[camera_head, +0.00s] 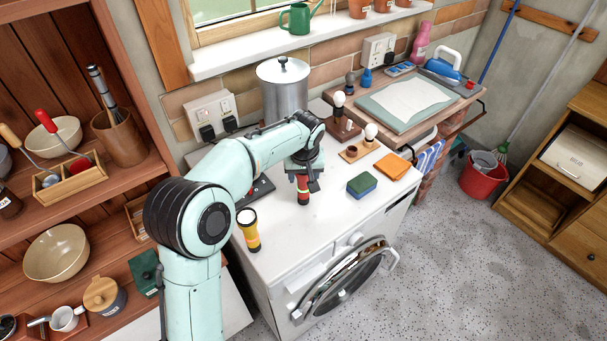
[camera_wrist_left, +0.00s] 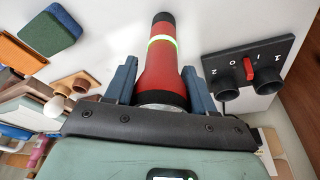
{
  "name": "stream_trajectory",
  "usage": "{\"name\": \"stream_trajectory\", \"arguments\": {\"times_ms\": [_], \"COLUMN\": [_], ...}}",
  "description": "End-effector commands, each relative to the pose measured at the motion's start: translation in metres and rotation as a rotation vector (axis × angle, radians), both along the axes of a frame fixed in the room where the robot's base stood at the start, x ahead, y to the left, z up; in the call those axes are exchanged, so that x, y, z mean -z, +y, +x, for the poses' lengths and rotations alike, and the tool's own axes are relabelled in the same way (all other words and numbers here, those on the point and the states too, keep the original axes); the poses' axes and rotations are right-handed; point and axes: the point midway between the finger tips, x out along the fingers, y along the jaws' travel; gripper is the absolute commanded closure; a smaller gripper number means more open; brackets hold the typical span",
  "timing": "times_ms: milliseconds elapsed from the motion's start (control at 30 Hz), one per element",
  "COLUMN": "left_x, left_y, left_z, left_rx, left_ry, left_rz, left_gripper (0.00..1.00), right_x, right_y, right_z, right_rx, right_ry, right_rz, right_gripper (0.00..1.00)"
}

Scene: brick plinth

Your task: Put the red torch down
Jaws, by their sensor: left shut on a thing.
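The red torch (camera_head: 303,191) is upright in my left gripper (camera_head: 304,176), over the white worktop (camera_head: 325,222). In the left wrist view the torch (camera_wrist_left: 163,62) is red with a pale green band and dark ends. The blue fingers of my left gripper (camera_wrist_left: 160,88) stand on either side of it, shut on it. Its lower end is at or just above the worktop; I cannot tell if it touches. My right gripper is in neither view.
A yellow torch (camera_head: 248,230) stands at the worktop's left front. A dark switch panel (camera_wrist_left: 248,66) lies beside the red torch. A green-and-blue sponge (camera_head: 362,184), an orange cloth (camera_head: 392,167) and bulbs in holders are to the right. A metal pot (camera_head: 283,92) stands behind.

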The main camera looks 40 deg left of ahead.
Motion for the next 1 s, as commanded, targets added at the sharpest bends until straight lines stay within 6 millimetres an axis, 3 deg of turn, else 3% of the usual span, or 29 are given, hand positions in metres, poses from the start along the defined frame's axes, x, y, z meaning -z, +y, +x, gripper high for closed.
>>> {"name": "stream_trajectory", "arguments": {"times_ms": [200,233,300,667,767,1000], "left_x": [0.003,0.004,0.003,-0.002,-0.013,-0.062], "left_y": [0.000,0.000,0.000,0.000,-0.002,-0.011], "left_z": [0.000,0.000,0.000,0.000,-0.001,-0.011], "left_rx": [0.000,0.000,0.000,0.000,0.001,0.002], "left_ry": [-0.001,0.000,0.000,-0.001,-0.005,-0.006], "left_rz": [0.000,0.000,0.000,0.000,0.000,0.000], "left_gripper": [1.00,0.43,0.21,0.21,0.21,0.21], "right_x": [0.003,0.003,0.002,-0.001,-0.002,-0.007], "right_y": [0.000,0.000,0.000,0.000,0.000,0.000], "right_z": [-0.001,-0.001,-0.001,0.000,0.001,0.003], "right_rx": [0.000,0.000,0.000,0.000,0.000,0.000], "right_ry": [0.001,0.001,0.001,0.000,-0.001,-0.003], "right_rz": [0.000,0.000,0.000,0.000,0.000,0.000], "right_gripper": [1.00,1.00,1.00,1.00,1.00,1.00]}}
